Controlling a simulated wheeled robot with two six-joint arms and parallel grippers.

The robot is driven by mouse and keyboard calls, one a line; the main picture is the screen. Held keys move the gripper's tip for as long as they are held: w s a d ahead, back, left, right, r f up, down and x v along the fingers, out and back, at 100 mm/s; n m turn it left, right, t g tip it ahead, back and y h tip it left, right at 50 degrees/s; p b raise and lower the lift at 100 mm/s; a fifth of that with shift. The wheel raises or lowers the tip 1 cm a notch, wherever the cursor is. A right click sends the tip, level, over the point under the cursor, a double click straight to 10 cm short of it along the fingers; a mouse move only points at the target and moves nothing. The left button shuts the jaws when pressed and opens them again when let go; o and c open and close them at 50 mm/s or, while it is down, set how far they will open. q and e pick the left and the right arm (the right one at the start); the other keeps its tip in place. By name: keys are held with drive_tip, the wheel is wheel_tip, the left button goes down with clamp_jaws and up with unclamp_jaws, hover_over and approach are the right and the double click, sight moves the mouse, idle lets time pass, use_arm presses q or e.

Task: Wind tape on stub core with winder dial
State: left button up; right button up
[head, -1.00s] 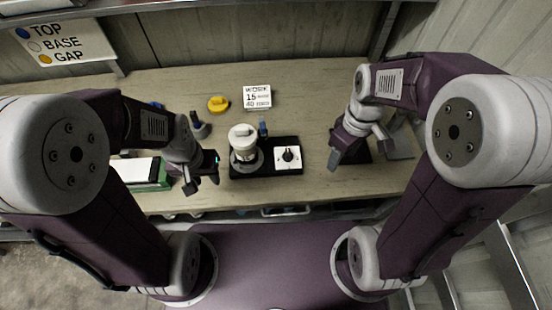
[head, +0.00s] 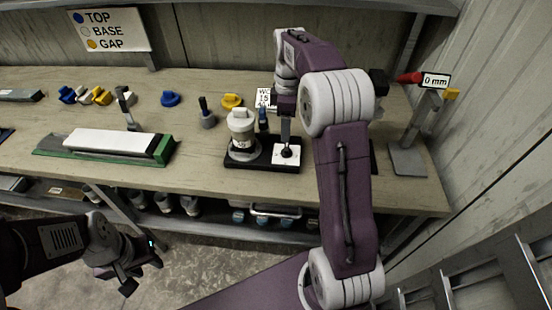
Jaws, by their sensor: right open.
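The winder is a black base (head: 259,167) on the bench. At its left a stub core (head: 241,134), off-white with a white top, stands upright on a grey round seat. At its right is the white square dial plate (head: 280,160) with a dark knob (head: 287,153). My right gripper (head: 286,142) points straight down at the knob, its fingers open. It partly hides the knob, and I cannot tell whether the fingers touch it. My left gripper (head: 138,275) is low in front of the bench, away from the winder, with its fingers apart and empty.
A green tray with a white slab (head: 110,143) lies to the left. Yellow (head: 231,101) and blue (head: 170,99) pieces and a dark-handled tool (head: 207,115) stand behind. A stand (head: 407,158) with a "0 mm" display (head: 434,81) is at right. My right arm blocks part of the bench.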

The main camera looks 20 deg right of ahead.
sight(287, 147)
drive_tip(key=shift+w+d+f, duration=0.25)
drive_tip(key=shift+d+f, duration=0.05)
drive_tip(key=shift+f, duration=0.15)
drive_tip(key=shift+s+f, duration=0.1)
drive_tip(key=shift+f, duration=0.1)
wheel_tip(287, 147, down, 8)
drive_tip(key=shift+r+b, duration=0.2)
drive_tip(key=shift+b, duration=0.65)
drive_tip(key=shift+s+f, duration=0.1)
drive_tip(key=shift+f, duration=0.3)
use_arm(q)
wheel_tip(287, 147, down, 2)
drive_tip(key=shift+w+f, duration=0.1)
drive_tip(key=shift+w, duration=0.05)
use_arm(e)
drive_tip(key=shift+a, duration=0.1)
use_arm(q)
drive_tip(key=shift+d, duration=0.1)
use_arm(e)
clamp_jaws()
